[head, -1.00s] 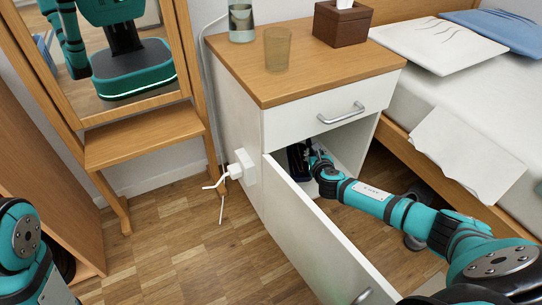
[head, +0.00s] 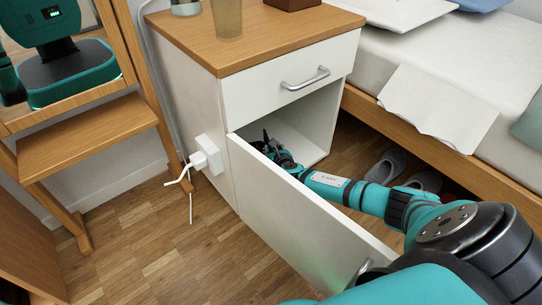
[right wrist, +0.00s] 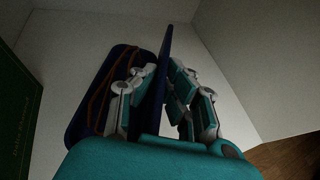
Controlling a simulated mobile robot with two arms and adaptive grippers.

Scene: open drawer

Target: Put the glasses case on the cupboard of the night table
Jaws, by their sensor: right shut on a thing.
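The glasses case (right wrist: 95,105) shows in the right wrist view as a dark blue open shell, with a thin brown frame-like line inside it. A dark blue upright panel (right wrist: 165,65), seemingly its raised lid, stands between my right fingers. My right gripper (right wrist: 160,95) is shut on this panel. In the head view my right gripper (head: 272,143) is inside the open lower compartment of the night table (head: 300,45), just behind the open door's upper edge. The case is mostly hidden there by the gripper and the door. My left gripper is not in view.
The white door (head: 295,215) stands open toward me, with my right arm reaching over it. A dark green book (right wrist: 18,115) lies left of the case. A glass (head: 228,18) stands on the table top. The bed is right, a white plug (head: 208,153) left.

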